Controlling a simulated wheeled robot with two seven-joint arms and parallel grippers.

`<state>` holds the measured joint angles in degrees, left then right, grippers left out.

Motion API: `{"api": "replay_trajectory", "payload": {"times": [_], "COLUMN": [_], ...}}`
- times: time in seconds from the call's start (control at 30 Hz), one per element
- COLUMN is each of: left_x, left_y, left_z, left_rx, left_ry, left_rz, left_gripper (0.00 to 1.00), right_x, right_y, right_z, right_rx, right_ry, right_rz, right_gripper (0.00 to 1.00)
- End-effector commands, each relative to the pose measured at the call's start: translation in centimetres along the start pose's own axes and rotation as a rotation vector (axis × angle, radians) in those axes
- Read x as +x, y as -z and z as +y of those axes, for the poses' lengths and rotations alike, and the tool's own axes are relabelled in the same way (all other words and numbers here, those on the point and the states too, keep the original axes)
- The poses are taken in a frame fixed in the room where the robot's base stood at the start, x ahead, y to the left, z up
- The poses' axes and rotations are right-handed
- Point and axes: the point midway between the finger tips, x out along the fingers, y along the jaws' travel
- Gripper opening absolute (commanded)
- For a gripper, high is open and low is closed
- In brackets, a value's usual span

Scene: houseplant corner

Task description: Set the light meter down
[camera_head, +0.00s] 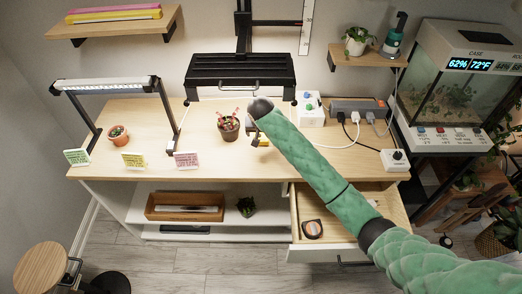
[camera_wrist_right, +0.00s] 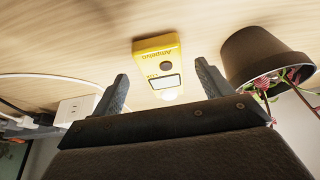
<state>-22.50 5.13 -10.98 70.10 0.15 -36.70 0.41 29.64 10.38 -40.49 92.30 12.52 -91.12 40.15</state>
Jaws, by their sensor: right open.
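The light meter (camera_wrist_right: 157,52) is a yellow box with a small screen, a dark round button and a white dome. In the right wrist view it appears to rest on the wooden tabletop, just beyond my fingertips. My right gripper (camera_wrist_right: 162,80) is open, its two dark fingers apart on either side of the meter's near end, with no clear contact. In the head view my right gripper (camera_head: 256,137) is over the middle of the table and mostly covers the meter. My left gripper is not in view.
A brown pot with a red-tipped plant (camera_head: 228,129) stands close left of my right gripper; it also shows in the wrist view (camera_wrist_right: 250,50). A white socket box (camera_head: 311,112) and cables lie to the right. An open drawer (camera_head: 345,212) is below my right arm.

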Motion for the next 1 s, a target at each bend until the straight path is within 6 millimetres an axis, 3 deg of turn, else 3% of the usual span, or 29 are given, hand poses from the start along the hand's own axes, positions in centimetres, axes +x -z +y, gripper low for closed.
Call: {"api": "replay_trajectory", "payload": {"times": [0.2,0.4,0.6,1.0], "left_x": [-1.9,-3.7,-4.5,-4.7], "left_y": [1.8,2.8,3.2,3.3], "left_z": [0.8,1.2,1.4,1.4], "left_rx": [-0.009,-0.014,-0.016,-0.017], "left_ry": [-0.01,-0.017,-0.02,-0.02], "left_rz": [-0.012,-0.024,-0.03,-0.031], "left_gripper": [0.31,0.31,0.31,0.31], "right_x": [-1.5,-2.7,-3.4,-3.5], "right_y": [-4.1,-6.8,-7.8,-8.0], "right_z": [0.0,-0.1,0.0,0.0], "right_rx": [-0.001,0.0,0.001,0.0], "right_ry": [0.003,0.002,0.002,0.001], "right_rz": [0.002,0.001,0.002,0.002], "right_gripper": [0.78,0.78,0.78,0.78]}}
